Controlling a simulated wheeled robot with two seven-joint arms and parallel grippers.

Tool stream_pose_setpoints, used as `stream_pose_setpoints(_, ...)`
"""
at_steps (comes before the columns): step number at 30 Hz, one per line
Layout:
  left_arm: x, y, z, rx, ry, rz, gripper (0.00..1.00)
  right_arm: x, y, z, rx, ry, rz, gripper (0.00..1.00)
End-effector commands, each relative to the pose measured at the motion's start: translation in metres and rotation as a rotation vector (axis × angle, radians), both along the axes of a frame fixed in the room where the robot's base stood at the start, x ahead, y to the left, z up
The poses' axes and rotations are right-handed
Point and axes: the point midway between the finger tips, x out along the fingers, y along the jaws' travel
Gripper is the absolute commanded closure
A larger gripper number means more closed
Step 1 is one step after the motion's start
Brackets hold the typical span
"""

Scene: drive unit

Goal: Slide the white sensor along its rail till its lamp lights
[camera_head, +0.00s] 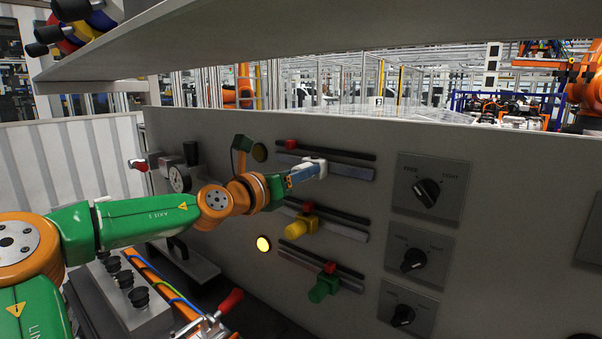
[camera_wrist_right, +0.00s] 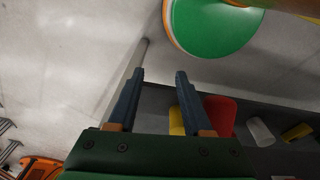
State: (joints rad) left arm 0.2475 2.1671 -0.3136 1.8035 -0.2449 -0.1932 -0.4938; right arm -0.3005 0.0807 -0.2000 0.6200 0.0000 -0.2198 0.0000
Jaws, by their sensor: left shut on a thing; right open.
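The white sensor (camera_head: 317,164) sits on the top rail (camera_head: 345,169) of the grey panel, at about the rail's middle. My left gripper (camera_head: 305,173) is shut on it, with the arm reaching in from the left. A red marker (camera_head: 291,144) stands on the strip above this rail, left of the sensor. The round lamp (camera_head: 260,152) at the rail's left end looks dark amber and unlit. My right gripper (camera_wrist_right: 158,76) is open and empty in the right wrist view; the head view does not show it.
Below are a yellow sensor (camera_head: 300,224) and a green sensor (camera_head: 323,288) on their own rails. The lamp (camera_head: 263,243) beside the bottom rail glows yellow. Knobs (camera_head: 427,193) sit to the right. A grey shelf (camera_head: 300,28) hangs overhead. A red-handled clamp (camera_head: 230,301) stands low in front.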

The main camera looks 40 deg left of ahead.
Motion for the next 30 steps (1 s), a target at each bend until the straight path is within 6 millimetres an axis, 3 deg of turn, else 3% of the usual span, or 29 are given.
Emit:
stream_pose_setpoints(11, 0.000, 0.004, 0.001, -0.002, -0.003, 0.002, 1.00, 0.000, 0.000, 0.000, 0.000, 0.000, 0.000, 0.50)
stream_pose_setpoints(21, -0.007, 0.064, 0.004, -0.003, -0.008, 0.004, 1.00, 0.000, 0.001, 0.004, 0.001, -0.001, -0.001, 0.50)
stream_pose_setpoints(30, -0.008, 0.070, 0.000, 0.000, -0.001, 0.001, 1.00, 0.001, 0.001, 0.004, 0.001, -0.001, -0.001, 0.50)
